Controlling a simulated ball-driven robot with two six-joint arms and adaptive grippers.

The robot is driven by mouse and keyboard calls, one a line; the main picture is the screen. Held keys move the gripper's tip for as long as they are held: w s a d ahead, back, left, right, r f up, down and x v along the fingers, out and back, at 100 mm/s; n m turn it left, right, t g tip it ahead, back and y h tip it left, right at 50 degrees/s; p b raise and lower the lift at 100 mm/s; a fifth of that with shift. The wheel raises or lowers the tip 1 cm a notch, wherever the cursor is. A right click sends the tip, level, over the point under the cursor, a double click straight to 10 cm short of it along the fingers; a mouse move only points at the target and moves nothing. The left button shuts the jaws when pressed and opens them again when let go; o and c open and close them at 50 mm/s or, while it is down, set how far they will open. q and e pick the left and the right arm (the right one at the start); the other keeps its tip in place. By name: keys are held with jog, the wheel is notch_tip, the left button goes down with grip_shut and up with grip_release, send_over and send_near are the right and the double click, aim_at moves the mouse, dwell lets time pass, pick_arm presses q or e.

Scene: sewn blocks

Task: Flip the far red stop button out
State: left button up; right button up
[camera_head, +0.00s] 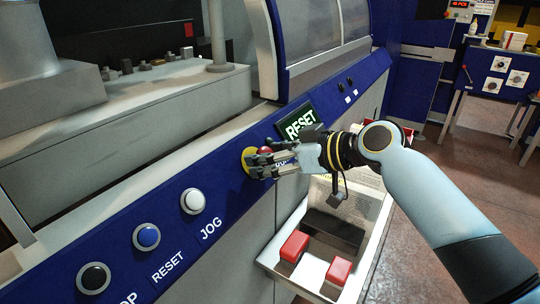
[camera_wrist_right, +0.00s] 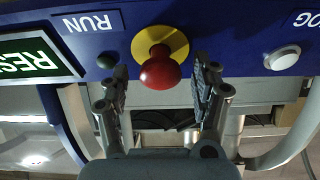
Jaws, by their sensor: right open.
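The red stop button (camera_head: 265,150) sits on a yellow disc (camera_head: 248,160) on the blue panel of the machine, partly hidden by my right gripper in the head view. In the right wrist view the red mushroom-shaped button (camera_wrist_right: 160,70) is in full sight on its yellow disc (camera_wrist_right: 150,38). My right gripper (camera_head: 262,166) is at the button, with its fingers open. In the wrist view the gripper's fingers (camera_wrist_right: 160,88) stand apart on either side of the button, with gaps to it. My left gripper is in neither view.
White (camera_head: 193,201), blue (camera_head: 146,237) and black (camera_head: 94,278) buttons line the panel in the foreground. A green RESET sign (camera_head: 297,120) is just beyond the gripper. A white tray (camera_head: 312,271) with red blocks sits below. A small dark green button (camera_wrist_right: 107,61) is beside the left finger.

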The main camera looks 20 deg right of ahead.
jog(key=shift+s+d, duration=0.1)
jog(key=v, duration=1.1)
jog(key=shift+s+r, duration=0.2)
jog(key=shift+r, duration=0.1)
jog(key=shift+d, duration=0.15)
